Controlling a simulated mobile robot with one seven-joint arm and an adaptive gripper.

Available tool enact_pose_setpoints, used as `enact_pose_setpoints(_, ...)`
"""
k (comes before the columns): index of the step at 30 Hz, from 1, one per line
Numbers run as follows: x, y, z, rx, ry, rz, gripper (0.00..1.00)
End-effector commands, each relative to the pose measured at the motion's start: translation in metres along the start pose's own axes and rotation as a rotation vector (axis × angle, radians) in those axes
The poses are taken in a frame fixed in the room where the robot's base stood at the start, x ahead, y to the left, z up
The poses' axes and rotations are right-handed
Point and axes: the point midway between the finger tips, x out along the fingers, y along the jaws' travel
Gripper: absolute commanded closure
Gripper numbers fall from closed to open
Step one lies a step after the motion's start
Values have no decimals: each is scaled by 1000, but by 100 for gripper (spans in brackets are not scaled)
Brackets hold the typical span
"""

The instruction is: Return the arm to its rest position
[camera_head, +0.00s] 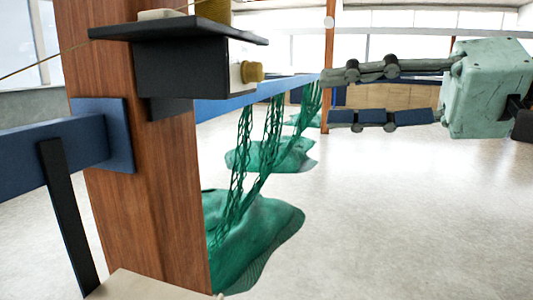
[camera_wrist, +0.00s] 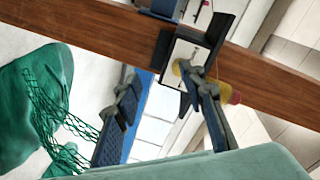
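My gripper (camera_head: 325,97) is at the right of the head view, with a pale green body and two dark-padded fingers pointing left. The fingers are wide apart with nothing between them. In the wrist view my gripper (camera_wrist: 157,75) also shows open, one finger on each side. In the head view the knob (camera_head: 252,72) is left of the fingertips, with a visible gap.
A wooden post (camera_head: 145,200) stands at left, carrying a black shelf box (camera_head: 180,70) and a blue beam (camera_head: 50,150). Green nets (camera_head: 250,235) hang from another blue rail and pile on the floor. Open pale floor (camera_head: 410,220) lies below my gripper.

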Motion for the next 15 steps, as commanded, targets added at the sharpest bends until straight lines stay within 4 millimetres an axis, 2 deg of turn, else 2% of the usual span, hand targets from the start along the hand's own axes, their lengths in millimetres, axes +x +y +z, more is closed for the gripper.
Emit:
enact_pose_setpoints(3, 22, 22, 35, -45, -9, 172, 63)
enact_pose_setpoints(8, 46, 66, 77, -99, -32, 409, 63)
enact_pose_setpoints(12, 57, 116, 111, -134, -64, 620, 63)
enact_pose_setpoints(15, 58, 155, 135, -152, -96, 772, 63)
